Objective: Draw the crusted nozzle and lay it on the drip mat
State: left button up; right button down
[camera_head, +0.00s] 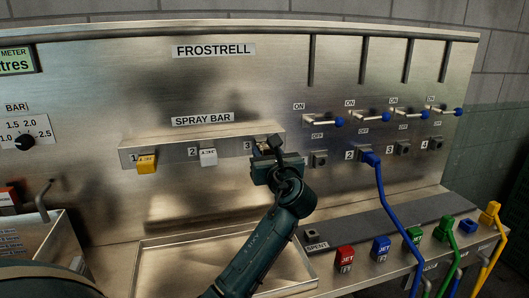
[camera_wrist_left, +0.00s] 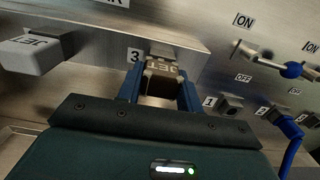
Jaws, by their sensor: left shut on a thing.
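My left gripper (camera_head: 268,158) is at position 3 of the spray bar (camera_head: 225,150). In the left wrist view its two blue fingers (camera_wrist_left: 161,88) are shut on a brownish, dark nozzle (camera_wrist_left: 162,78) marked JET, one finger on each side. The nozzle's far end meets the bar's front face beside the label 3; I cannot tell whether it is still seated. In the head view the gripper mostly hides it. A long dark grey mat-like strip (camera_head: 385,222) lies on the bench to the right, with a SPENT label at its near left end. My right gripper is not in view.
A yellow nozzle (camera_head: 147,164) sits at position 1 and a white one (camera_head: 208,157) at position 2. A shallow metal tray (camera_head: 165,262) lies below the bar. Red, blue and green JET blocks (camera_head: 346,258) line the bench front. Blue, green and yellow hoses (camera_head: 392,210) stand at right.

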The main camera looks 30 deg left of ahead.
pick_arm(q)
grip_shut()
jog(key=p+v, duration=0.1)
jog(key=v, duration=0.5)
dwell(0.9)
